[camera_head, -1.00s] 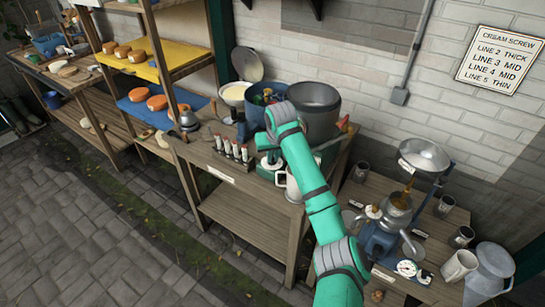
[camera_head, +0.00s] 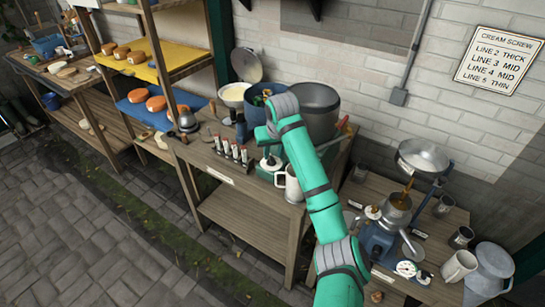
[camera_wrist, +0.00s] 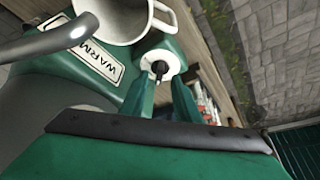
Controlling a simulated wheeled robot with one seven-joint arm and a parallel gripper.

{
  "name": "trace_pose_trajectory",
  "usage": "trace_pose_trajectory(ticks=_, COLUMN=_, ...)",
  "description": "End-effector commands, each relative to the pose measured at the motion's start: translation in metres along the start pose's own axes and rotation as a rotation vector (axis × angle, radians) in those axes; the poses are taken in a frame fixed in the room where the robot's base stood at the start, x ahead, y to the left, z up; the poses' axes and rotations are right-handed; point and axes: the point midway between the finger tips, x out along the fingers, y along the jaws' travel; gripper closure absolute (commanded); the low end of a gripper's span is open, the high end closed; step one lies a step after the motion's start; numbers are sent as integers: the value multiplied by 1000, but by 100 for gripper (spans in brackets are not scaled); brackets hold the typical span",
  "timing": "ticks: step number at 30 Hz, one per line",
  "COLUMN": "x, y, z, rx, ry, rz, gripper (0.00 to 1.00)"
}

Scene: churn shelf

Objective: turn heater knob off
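The heater (camera_wrist: 130,55) is a green box with a WARM label (camera_wrist: 88,58), seen in the wrist view under a large grey pot (camera_wrist: 35,110). Its round white knob (camera_wrist: 171,60) with a dark centre shows at the upper middle. My gripper (camera_wrist: 162,84) has two green fingers, spread apart, reaching toward the knob's near side. I cannot tell whether they touch it. In the head view my gripper (camera_head: 268,150) hangs down over the front of the bench, close to the knob (camera_head: 268,164). My arm hides part of the heater there.
A white mug (camera_head: 291,184) stands right beside the heater and also shows in the wrist view (camera_wrist: 112,18). Several small vials (camera_head: 232,148) stand left of it. A cream separator (camera_head: 385,225) is on the bench at right. The paved floor in front is clear.

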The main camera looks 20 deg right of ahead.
Motion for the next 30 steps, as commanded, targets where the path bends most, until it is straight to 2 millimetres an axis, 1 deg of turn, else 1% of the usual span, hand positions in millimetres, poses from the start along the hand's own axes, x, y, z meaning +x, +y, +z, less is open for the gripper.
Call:
trace_pose_trajectory(ticks=1, x=-11, y=-1, z=-1, rx=-2, ry=4, rz=0, gripper=71)
trace_pose_trajectory(ticks=6, x=-41, y=0, z=-1, rx=-1, ry=3, rz=0, gripper=71)
trace_pose_trajectory(ticks=9, x=-54, y=0, z=0, rx=-1, ry=2, rz=0, gripper=71)
trace_pose_trajectory(ticks=12, x=-62, y=0, z=0, rx=0, ry=0, rz=-1, gripper=71)
trace_pose_trajectory(ticks=17, x=-68, y=0, z=1, rx=0, ry=0, rz=-1, gripper=71)
trace_pose_trajectory(ticks=30, x=-65, y=-2, z=1, rx=-1, ry=1, rz=-4, gripper=71)
